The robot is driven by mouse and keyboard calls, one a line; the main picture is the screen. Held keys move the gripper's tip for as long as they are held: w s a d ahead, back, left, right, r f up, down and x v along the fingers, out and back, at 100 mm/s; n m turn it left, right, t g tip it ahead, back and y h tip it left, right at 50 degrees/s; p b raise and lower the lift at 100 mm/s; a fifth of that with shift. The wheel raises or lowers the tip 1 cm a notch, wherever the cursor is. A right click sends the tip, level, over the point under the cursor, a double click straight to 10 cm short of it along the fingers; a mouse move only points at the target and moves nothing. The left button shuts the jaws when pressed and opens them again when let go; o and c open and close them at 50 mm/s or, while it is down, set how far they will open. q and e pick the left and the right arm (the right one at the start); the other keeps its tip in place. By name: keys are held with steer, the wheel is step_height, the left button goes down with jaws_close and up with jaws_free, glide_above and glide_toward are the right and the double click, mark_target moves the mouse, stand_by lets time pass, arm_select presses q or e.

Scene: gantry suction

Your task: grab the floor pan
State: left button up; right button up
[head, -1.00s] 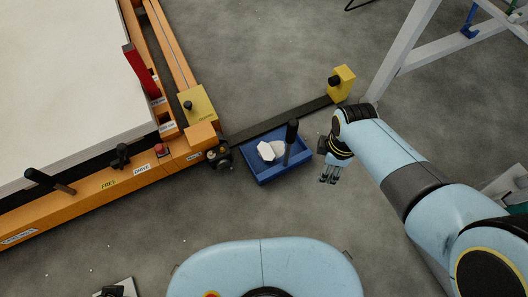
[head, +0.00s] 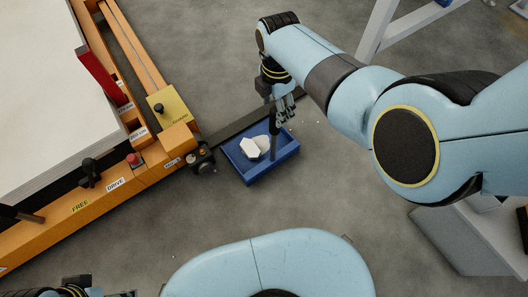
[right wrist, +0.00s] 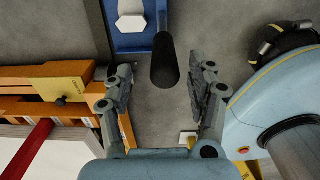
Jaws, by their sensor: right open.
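The floor pan is a blue open tray (head: 270,172) on the grey floor, with white pieces (head: 250,148) inside and a dark upright handle. The pan also shows at the top of the right wrist view (right wrist: 132,42), where its black handle (right wrist: 165,62) points toward the camera. My right gripper (head: 284,108) is above the pan's far side, by the handle's top. In the right wrist view my right gripper (right wrist: 161,80) is open, its fingers either side of the handle and apart from it. My left wrist shows at the bottom left edge; its fingers are not clear.
An orange gantry frame (head: 145,172) with labels and a white slab (head: 40,90) stands left of the pan. A dark bar (head: 228,130) runs behind the pan. A grey cabinet (head: 470,240) is at right. Floor in front of the pan is clear.

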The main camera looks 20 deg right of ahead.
steer(key=shift+f+b, duration=0.45)
steer(key=shift+f, duration=0.3)
steer(key=f+b, duration=0.5)
steer(key=shift+s+f, duration=0.1)
steer(key=shift+s, duration=0.25)
steer(key=shift+w+d, duration=0.1)
arm_select(q)
steer(key=w+d+r+t, duration=0.2)
steer(key=w+r, duration=0.4)
steer(key=r, duration=0.3)
steer(key=shift+w+d+r+h, duration=0.15)
steer(key=shift+d+r+h, duration=0.2)
steer(key=shift+d, duration=0.3)
arm_select(e)
jaws_close()
